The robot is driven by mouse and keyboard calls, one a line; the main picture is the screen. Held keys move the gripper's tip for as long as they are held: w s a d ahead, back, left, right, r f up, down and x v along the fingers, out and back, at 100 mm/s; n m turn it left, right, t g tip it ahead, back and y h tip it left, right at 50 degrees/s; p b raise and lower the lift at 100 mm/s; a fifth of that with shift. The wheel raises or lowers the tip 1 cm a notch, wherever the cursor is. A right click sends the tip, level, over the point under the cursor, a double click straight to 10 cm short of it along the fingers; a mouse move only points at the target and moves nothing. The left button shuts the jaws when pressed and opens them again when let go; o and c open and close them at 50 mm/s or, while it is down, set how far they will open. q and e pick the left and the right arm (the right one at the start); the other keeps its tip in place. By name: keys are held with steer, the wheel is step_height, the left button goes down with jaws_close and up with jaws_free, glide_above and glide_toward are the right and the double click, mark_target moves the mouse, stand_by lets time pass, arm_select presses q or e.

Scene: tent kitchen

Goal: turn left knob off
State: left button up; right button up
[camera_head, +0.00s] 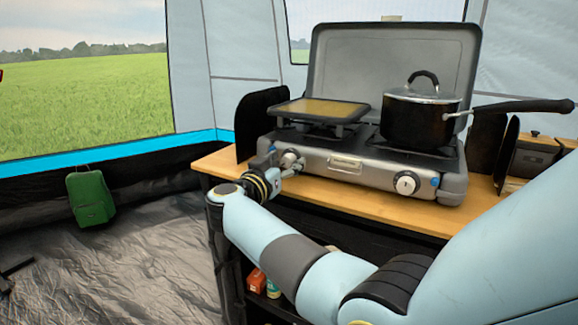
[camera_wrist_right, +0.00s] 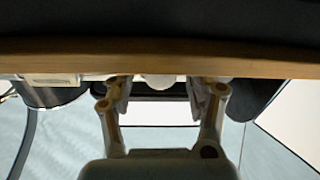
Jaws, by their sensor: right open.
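The left knob (camera_head: 290,157) is on the front panel of the grey two-burner camp stove (camera_head: 345,168), partly hidden by my right gripper (camera_head: 284,166). That gripper is open at the knob. In the right wrist view, the pale knob (camera_wrist_right: 159,82) shows between the two spread fingertips of my right gripper (camera_wrist_right: 163,88), with a gap on each side. I cannot tell which way the knob is turned. The right knob (camera_head: 406,183) is white and uncovered. My left gripper is not in view.
A griddle (camera_head: 322,109) sits on the left burner and a lidded black pot (camera_head: 420,120) on the right, its handle pointing right. The stove stands on a wooden table (camera_head: 400,214), with bare wood along the front. A green bag (camera_head: 90,198) is at left.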

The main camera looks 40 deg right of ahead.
steer(key=shift+r, duration=0.1)
steer(key=c, duration=1.1)
steer(key=shift+c, duration=0.2)
steer(key=shift+m, duration=0.3)
steer(key=shift+m+p, duration=0.35)
steer(key=shift+m, duration=2.75)
steer(key=shift+f, duration=0.2)
steer(key=o, duration=1.1)
steer(key=shift+r, duration=0.1)
